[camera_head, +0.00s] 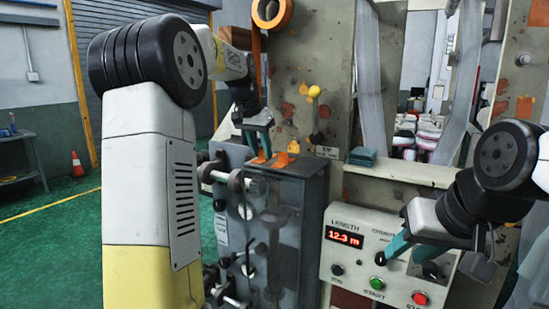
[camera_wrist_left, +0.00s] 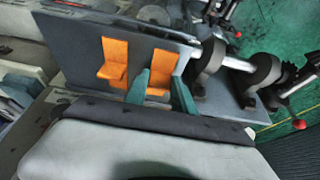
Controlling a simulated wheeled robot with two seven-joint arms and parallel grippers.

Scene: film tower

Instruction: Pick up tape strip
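Two orange tape strips hang folded over the top edge of a grey cabinet. In the left wrist view they are a left strip (camera_wrist_left: 113,60) and a right strip (camera_wrist_left: 162,62). In the head view an orange strip (camera_head: 284,159) shows on the cabinet top. My left gripper (camera_head: 259,143) is just above the cabinet edge. In the wrist view its teal fingers (camera_wrist_left: 162,84) are apart, one on each side of the right strip's lower part; whether they touch it I cannot tell. My right gripper (camera_head: 414,248) is in front of the control panel, its teal fingers apart and empty.
The grey cabinet (camera_head: 300,200) has rollers and clamps (camera_head: 236,180) on its left side. A control panel (camera_head: 345,258) with a red display and buttons stands to its right. An orange tape roll (camera_head: 272,12) is above. A teal block (camera_head: 362,156) lies on the ledge.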

